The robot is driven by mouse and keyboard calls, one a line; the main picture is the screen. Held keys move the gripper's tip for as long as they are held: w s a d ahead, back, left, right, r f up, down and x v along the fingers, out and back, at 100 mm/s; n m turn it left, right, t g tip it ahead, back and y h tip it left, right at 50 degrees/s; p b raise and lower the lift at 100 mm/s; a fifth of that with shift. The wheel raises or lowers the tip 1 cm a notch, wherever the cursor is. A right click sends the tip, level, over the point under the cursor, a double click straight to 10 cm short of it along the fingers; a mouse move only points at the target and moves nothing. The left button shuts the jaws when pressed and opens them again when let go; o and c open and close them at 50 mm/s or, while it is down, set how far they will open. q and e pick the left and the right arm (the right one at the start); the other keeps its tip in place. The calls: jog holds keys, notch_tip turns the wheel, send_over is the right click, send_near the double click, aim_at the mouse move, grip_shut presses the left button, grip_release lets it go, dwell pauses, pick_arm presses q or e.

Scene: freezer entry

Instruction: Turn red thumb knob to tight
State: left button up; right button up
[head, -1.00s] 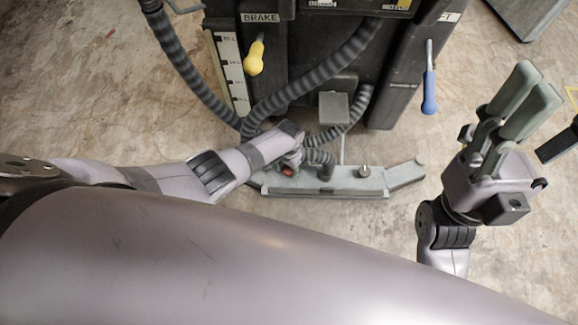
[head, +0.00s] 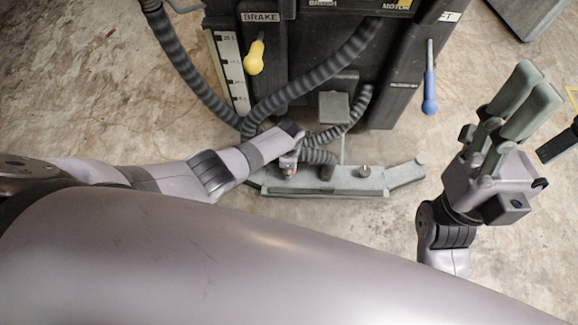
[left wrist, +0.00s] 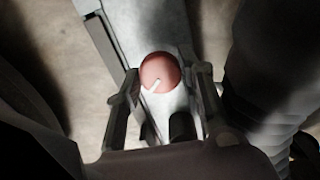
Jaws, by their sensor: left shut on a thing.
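The red thumb knob (left wrist: 160,72) shows as a round red cap with a white pointer line running to its lower left in the left wrist view. It sits on the grey squeegee bar (head: 345,182) behind the machine. My left gripper (left wrist: 165,85) has a finger on each side of the knob and is shut on it. In the head view my left gripper (head: 289,160) covers most of the knob. My right gripper (head: 530,90) is raised at the right, away from the bar; its finger gap is unclear.
The black floor machine (head: 320,50) stands beyond the bar. Ribbed hoses (head: 315,80) run down to it, close beside my left gripper. A yellow handle (head: 254,58) and a blue handle (head: 429,90) hang on the machine. A metal knob (head: 364,171) stands further right on the bar.

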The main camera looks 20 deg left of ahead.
pick_arm(q)
jog(key=m, duration=0.4)
jog(key=shift+m, duration=0.3)
jog(key=shift+d+m+b, duration=0.1)
jog(key=shift+m+b, duration=0.2)
jog(key=shift+m, duration=1.7)
jog(key=o, duration=1.1)
jog(key=shift+o, duration=0.2)
notch_tip(320, 180, up, 12)
